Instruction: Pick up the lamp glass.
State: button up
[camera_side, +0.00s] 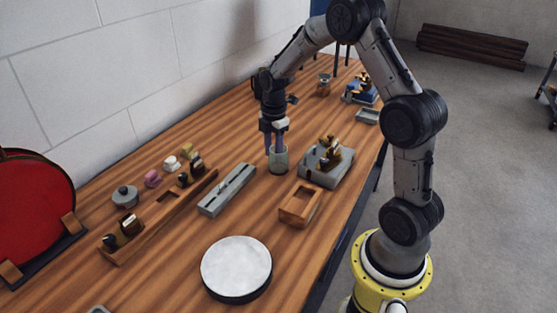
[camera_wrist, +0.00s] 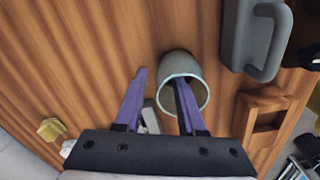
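The lamp glass appears to be the pale grey-green, open-topped cylinder (camera_side: 279,164) standing upright on the wooden bench in the side view. It also shows in the wrist view (camera_wrist: 199,90), with its open rim toward the camera. My gripper (camera_side: 272,148) is directly over it, pointing down. In the wrist view my gripper (camera_wrist: 161,76) is open, with two purple fingers apart. The right finger reaches into the mouth of the glass; the left finger is outside, left of its wall. I cannot tell whether either finger touches the glass.
A grey block with a brass fitting (camera_side: 325,164) stands close on the right. A small wooden frame (camera_side: 300,205) and a grey slotted bar (camera_side: 227,190) are nearer. A white-topped disc (camera_side: 236,266) lies in front. A wooden rack (camera_side: 140,232) is at left.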

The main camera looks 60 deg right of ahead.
notch_tip(320, 180, down, 2)
grip_shut()
dwell(0.3)
dwell(1.3)
